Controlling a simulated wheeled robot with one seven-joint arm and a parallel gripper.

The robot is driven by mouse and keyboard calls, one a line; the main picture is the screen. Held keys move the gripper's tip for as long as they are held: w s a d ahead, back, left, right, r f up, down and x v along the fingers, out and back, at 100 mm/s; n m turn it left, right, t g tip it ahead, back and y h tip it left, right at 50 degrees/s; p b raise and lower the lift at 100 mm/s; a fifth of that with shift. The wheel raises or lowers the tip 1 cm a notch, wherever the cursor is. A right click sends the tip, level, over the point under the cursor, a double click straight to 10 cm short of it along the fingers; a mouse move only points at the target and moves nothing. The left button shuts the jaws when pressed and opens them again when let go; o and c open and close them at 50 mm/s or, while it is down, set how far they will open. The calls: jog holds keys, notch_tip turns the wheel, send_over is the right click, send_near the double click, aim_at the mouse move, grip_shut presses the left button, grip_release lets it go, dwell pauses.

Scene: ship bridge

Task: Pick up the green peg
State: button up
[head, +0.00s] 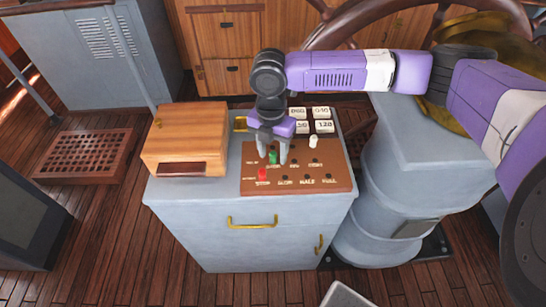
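The green peg (273,157) stands upright in the brown peg board (330,185) on top of the grey cabinet. My gripper (273,158) points down over the board, with its two fingers spread apart and the green peg showing between their tips. I cannot tell from this view whether the fingers touch the peg. A red peg (262,174) stands in the board's front left, and a white peg (313,142) stands at the back right.
A wooden box (186,140) sits left of the board on the grey cabinet (200,210). White number tiles (322,126) lie behind the board. A grey pedestal (390,190) with a ship's wheel (375,20) stands to the right. My arm reaches in from the right.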

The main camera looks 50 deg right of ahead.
grip_shut()
jog(key=shift+r, duration=0.15)
